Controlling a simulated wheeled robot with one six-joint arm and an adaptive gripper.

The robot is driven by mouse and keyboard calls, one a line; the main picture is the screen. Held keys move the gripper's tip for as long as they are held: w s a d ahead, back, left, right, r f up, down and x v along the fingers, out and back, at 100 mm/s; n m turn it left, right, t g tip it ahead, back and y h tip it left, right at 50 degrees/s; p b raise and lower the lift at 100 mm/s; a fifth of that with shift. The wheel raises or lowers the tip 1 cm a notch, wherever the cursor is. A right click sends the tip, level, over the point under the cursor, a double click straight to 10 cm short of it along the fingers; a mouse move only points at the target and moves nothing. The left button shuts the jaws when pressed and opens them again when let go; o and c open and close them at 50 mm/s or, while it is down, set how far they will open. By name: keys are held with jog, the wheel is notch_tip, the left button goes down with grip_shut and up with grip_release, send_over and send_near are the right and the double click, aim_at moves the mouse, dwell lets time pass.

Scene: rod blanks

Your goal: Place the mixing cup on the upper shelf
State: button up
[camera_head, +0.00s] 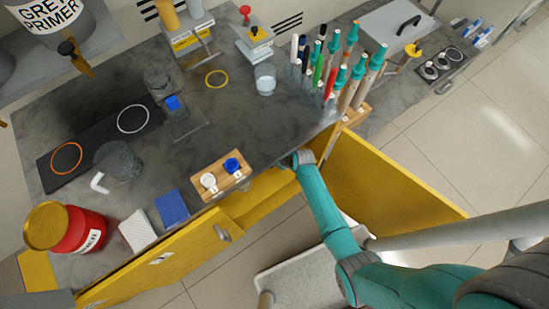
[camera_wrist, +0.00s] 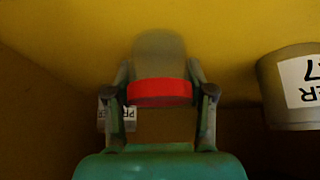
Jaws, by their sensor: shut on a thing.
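In the wrist view my gripper (camera_wrist: 160,72) is shut on a greyish cup with a red band (camera_wrist: 161,92), which I take to be the mixing cup. The fingers press on its two sides, and the cup points away from my palm. A yellow surface fills the view behind and above it. In the head view my arm reaches under the counter edge into the open yellow cabinet (camera_head: 262,203), so the gripper and cup are hidden there. I cannot tell whether the cup touches a shelf.
A grey can with a white label (camera_wrist: 291,85) stands close on the right in the wrist view; a small labelled thing (camera_wrist: 118,118) is at left. Yellow cabinet doors (camera_head: 385,185) stand open beside my arm. The counter (camera_head: 245,130) above holds a rod rack and several vessels.

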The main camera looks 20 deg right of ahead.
jog(key=shift+f, duration=0.15)
jog(key=o, duration=0.8)
jog(key=v, duration=1.2)
jog(key=shift+s, duration=0.15)
